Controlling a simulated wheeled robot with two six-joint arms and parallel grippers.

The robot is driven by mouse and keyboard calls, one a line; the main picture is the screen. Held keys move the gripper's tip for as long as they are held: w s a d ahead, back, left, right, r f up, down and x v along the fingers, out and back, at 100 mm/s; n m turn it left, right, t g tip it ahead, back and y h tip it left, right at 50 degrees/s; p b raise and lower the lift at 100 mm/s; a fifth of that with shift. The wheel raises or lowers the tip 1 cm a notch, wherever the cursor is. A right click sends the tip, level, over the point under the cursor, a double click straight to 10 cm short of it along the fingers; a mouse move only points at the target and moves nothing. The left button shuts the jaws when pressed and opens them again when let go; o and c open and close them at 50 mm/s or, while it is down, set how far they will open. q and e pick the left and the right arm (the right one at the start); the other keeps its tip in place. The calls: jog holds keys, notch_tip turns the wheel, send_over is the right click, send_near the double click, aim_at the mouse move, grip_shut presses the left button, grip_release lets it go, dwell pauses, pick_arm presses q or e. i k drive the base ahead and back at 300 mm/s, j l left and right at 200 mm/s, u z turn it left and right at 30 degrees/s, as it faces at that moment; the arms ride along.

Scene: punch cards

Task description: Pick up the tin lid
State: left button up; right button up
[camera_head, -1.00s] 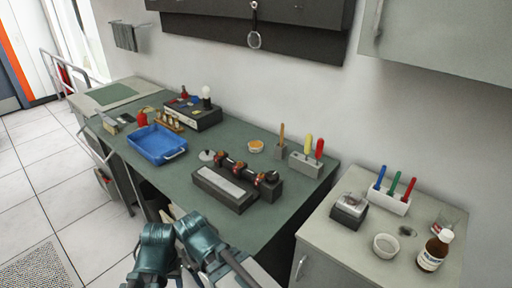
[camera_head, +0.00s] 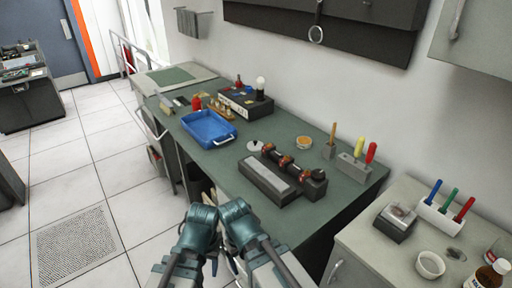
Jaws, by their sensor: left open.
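A small pale round lid with a knob, which looks like the tin lid (camera_head: 254,146), lies on the green bench top (camera_head: 210,168). It is behind the dark block with a pale top (camera_head: 268,178) and right of the blue tray (camera_head: 208,130). My left gripper (camera_head: 224,266) is low at the bottom of the picture, partly hidden by my teal arm joints. It is open, in front of the bench and well away from the lid. I cannot make out my right gripper.
A dark rack with copper-coloured rollers (camera_head: 292,168) stands right of the lid. An orange-topped dish (camera_head: 304,142) and tool holders (camera_head: 353,168) are farther right. A grey cabinet (camera_head: 350,243) with a pen holder and bottle stands at right.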

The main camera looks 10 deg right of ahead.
aim_at(254, 146)
jog(key=i+j+z, duration=0.25)
jog(key=i+j, duration=0.15)
jog(key=j, duration=0.15)
jog(key=i+j+z, duration=0.1)
jog(key=j, duration=0.25)
jog(key=i+j+z, duration=0.25)
jog(key=j, duration=0.4)
jog(key=i+j+z, duration=0.1)
jog(key=i+j, duration=0.15)
jog(key=i+j+z, duration=0.1)
jog(key=j, duration=0.35)
